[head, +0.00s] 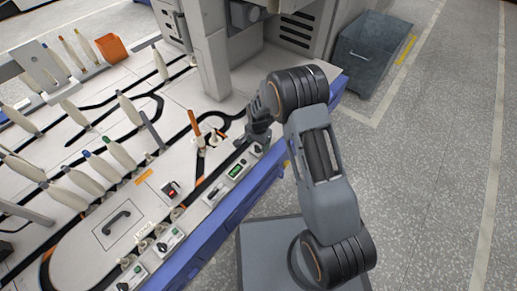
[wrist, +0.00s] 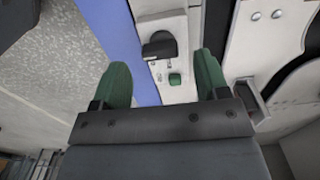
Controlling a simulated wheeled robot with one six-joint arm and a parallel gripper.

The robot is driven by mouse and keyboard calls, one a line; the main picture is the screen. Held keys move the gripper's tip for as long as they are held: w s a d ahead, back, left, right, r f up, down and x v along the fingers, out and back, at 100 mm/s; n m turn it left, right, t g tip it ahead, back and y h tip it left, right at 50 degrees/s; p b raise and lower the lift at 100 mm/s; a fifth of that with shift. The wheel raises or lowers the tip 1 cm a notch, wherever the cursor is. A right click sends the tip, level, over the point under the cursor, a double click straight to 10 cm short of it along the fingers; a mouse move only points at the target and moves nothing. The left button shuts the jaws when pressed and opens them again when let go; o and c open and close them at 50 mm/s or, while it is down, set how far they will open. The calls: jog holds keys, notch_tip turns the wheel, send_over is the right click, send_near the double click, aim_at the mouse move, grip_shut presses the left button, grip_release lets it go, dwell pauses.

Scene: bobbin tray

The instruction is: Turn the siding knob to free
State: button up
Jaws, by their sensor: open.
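A black knob (wrist: 160,45) sits on a narrow white control panel (wrist: 173,18) in the wrist view. A small green button (wrist: 174,79) is beside it on the panel. The labels are too small to read, so I cannot confirm that this is the siding knob. My gripper (wrist: 162,78) is open, with its green-tipped fingers apart on either side of the panel strip. The knob lies ahead of the gap, and nothing is between the fingers. In the head view my gripper (head: 255,135) is over the far end of the front panel row, partly hiding the panel there.
A green-lit display (head: 236,171) and more black knobs (head: 162,247) line the table's front edge. Several bobbins (head: 122,153) stand on the track table (head: 75,235). A grey bin (head: 368,52) is on the floor behind.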

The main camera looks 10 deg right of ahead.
aim_at(258, 148)
jog(key=shift+f+b, duration=0.4)
jog(key=shift+f, duration=0.95)
jog(key=shift+c, duration=0.2)
jog(key=c, duration=0.9)
